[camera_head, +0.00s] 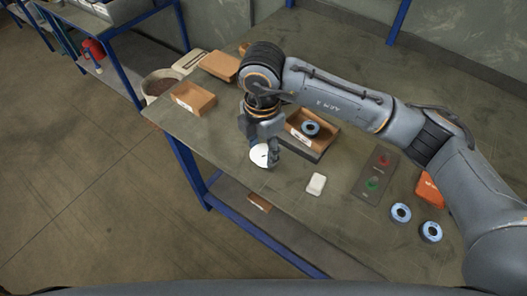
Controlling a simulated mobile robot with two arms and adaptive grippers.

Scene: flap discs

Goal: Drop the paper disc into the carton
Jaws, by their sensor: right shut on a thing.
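The white paper disc (258,156) is in the fingers of my right gripper (268,155), which is shut on it above the table near its front edge. An open brown carton (193,98) with a pale label stands to the left of the gripper, apart from it. A second open brown carton (326,142) is just right of and behind the gripper, with a blue disc (311,128) inside. My right arm hides part of this second carton. I cannot tell which carton is meant. My left gripper is not in view.
Two blue discs (401,212) (430,231) lie at the right, near an orange box (429,190). A grey panel (375,173) with red and green buttons and a white block (316,184) lie on the table (285,202). A round container (160,83) stands at the left.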

